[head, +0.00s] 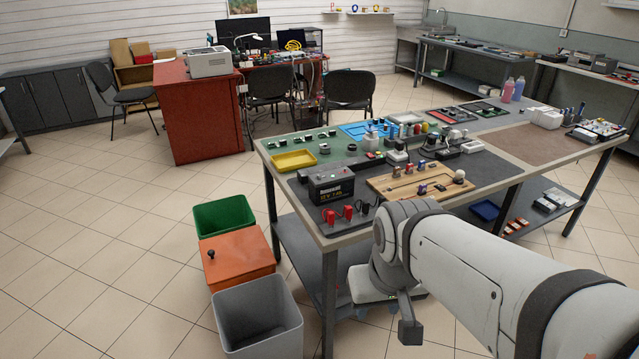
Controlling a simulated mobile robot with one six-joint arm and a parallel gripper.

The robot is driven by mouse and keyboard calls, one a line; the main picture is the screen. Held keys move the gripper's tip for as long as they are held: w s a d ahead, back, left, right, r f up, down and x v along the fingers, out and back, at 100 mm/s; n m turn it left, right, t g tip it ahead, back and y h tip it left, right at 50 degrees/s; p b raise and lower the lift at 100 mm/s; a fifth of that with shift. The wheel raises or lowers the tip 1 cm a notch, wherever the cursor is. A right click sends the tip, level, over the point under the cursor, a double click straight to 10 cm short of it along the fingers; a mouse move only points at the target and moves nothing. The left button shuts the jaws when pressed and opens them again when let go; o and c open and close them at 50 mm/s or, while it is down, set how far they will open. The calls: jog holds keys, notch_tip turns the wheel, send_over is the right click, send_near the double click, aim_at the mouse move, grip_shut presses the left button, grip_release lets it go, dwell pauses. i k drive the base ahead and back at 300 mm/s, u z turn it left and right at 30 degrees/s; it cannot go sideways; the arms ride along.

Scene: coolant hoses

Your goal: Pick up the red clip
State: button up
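Two small red clips stand side by side at the near left edge of the workbench, in front of a black battery (331,186). One is the left red clip (330,216) and the other is the right red clip (348,212). A dark clip-like piece (365,208) is just right of them. My arm comes in from the lower right and bends down in front of the bench. A dark block (410,328) at its low end may be part of my gripper. Its fingers cannot be made out. The arm's end is below and right of the clips, apart from them.
A wooden board (385,184) with small fittings lies right of the battery, and a yellow tray (294,160) behind it. Green (222,216), orange (237,258) and grey (258,315) bins stand left of the bench. The tiled floor further left is free.

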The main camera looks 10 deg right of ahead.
aim_at(330, 216)
jog(key=u, duration=0.05)
jog(key=i, duration=1)
jog(key=z, duration=0.1)
